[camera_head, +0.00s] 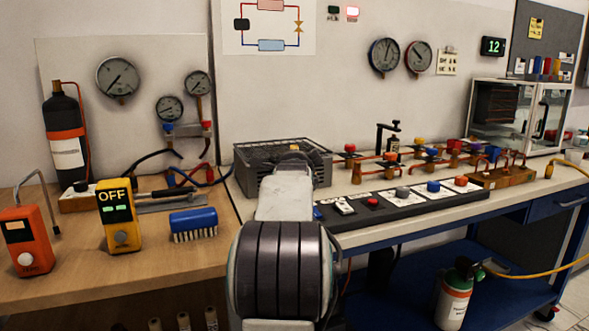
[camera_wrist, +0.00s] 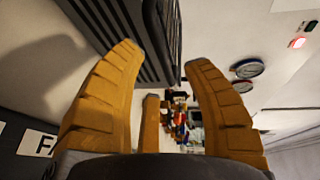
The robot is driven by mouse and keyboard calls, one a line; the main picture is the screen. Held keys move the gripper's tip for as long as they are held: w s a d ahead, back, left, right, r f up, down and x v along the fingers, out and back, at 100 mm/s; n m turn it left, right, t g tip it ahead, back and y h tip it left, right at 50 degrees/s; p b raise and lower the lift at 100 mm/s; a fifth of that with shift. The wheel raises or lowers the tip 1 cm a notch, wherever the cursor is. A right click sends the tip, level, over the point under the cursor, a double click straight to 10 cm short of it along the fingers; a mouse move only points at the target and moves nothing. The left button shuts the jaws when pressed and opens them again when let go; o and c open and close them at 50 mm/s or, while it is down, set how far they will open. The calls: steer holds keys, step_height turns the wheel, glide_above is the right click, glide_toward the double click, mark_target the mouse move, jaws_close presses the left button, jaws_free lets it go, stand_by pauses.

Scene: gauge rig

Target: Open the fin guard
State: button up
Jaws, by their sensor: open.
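The dark grey finned unit (camera_head: 318,168) stands at the left end of the blue-framed bench in the head view. A dark barred panel, which looks like the fin guard (camera_wrist: 168,34), shows at the top of the wrist view beside the unit's parallel slats (camera_wrist: 112,28). My gripper (camera_wrist: 165,58) has orange fingers spread wide, with nothing held. The panel's near end reaches into view between the fingertips; I cannot tell whether a finger touches it. In the head view, my arm hides the gripper and part of the unit's front.
A strip of switches (camera_head: 402,200) runs along the bench front, right of my arm. Copper pipes with coloured valves (camera_head: 390,170) stand behind it. The wooden table at left holds a yellow meter (camera_head: 118,215), an orange device (camera_head: 25,240) and a blue brush (camera_head: 193,222).

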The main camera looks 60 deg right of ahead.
steer(key=shift+b+x, duration=0.4)
steer(key=shift+x, duration=1.65)
steer(key=shift+c, duration=0.2)
jaws_close()
